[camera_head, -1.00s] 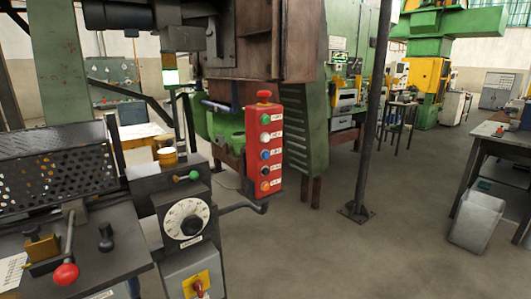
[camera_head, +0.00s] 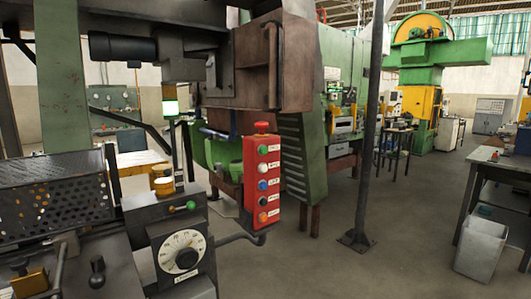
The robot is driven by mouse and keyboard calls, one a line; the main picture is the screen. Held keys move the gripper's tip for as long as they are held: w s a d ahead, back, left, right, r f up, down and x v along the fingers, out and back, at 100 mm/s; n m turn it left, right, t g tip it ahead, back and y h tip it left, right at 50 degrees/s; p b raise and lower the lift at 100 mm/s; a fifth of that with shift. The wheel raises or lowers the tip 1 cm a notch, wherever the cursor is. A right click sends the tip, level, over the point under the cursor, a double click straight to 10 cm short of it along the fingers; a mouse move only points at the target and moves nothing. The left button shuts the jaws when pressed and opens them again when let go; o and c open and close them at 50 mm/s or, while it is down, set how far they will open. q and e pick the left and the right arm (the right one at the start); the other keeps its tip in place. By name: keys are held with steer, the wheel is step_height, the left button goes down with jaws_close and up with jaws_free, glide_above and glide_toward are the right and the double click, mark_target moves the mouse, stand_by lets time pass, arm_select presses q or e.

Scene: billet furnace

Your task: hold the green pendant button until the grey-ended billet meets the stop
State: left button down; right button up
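A red pendant box (camera_head: 251,190) hangs upright near the middle of the head view, with a red mushroom button (camera_head: 261,128) on top. Its front has a column of several labelled buttons. Neither of my grippers is in view, and nothing touches the pendant. I cannot make out a grey-ended billet or a stop in this view.
A dark machine with a perforated guard (camera_head: 52,203), a round dial (camera_head: 182,252) and a bent handle stands at the lower left. A dark post (camera_head: 371,130) stands right of the pendant. A grey bin (camera_head: 480,248) stands at the right. The floor between is clear.

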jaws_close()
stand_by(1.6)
